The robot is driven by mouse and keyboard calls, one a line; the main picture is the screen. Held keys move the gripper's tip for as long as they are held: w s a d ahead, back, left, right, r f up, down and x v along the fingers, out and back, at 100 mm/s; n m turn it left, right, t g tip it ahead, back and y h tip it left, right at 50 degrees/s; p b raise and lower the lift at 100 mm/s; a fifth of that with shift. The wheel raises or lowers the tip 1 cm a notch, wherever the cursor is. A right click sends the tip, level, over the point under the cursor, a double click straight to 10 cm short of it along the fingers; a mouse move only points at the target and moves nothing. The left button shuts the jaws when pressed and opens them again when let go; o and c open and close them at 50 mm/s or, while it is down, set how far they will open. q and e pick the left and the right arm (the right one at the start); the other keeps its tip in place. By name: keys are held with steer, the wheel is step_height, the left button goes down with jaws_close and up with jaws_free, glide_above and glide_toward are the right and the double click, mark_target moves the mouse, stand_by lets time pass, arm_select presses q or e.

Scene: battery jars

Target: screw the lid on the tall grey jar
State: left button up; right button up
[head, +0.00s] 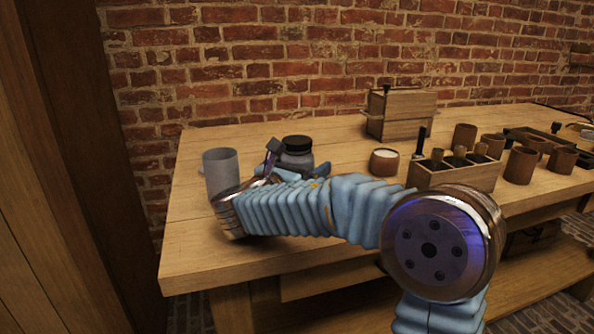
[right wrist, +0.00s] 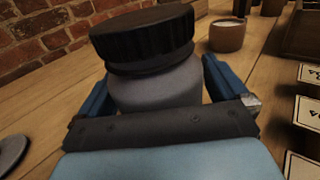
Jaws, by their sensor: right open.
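A tall grey jar (head: 221,174) stands upright at the left end of the bench with its top uncovered. A shorter, wider grey jar (head: 297,158) with a black ribbed lid (head: 297,142) stands to its right. The same jar (right wrist: 155,88) and lid (right wrist: 142,38) fill the middle of the right wrist view. My right gripper (head: 303,172) is open, its blue fingers on either side of this jar's body; I cannot tell whether they touch it. A flat grey disc (right wrist: 11,153), possibly a lid, lies at the left edge of the wrist view. My left gripper is out of view.
A small cup with white contents (head: 384,161) stands right of the lidded jar. Beyond are a divided wooden box (head: 452,178), a wooden case (head: 398,112) and several brown cups (head: 521,165). A brick wall closes off the back. Pale cards (right wrist: 306,118) show at right in the wrist view.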

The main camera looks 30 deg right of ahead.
mark_target(299, 144)
steer(key=c, duration=1.2)
steer(key=shift+r, duration=0.15)
steer(key=shift+r, duration=0.25)
step_height(299, 144, up, 2)
steer(key=shift+r+p, duration=0.1)
steer(key=shift+p, duration=0.2)
steer(key=s+a+r, duration=0.1)
steer(key=s+r, duration=0.1)
steer(key=r, duration=0.1)
steer(key=s+a+r, duration=0.1)
steer(key=r, duration=0.1)
steer(key=shift+s+a+r+p, duration=0.2)
steer(key=shift+a+p, duration=0.1)
steer(key=s+a+r, duration=0.1)
steer(key=s+a, duration=0.1)
steer(key=s+a+r, duration=0.2)
steer(key=s, duration=0.1)
steer(key=s+a+r, duration=0.1)
steer(key=s+a, duration=0.1)
steer(key=shift+s+r, duration=0.3)
steer(key=shift+s, duration=0.05)
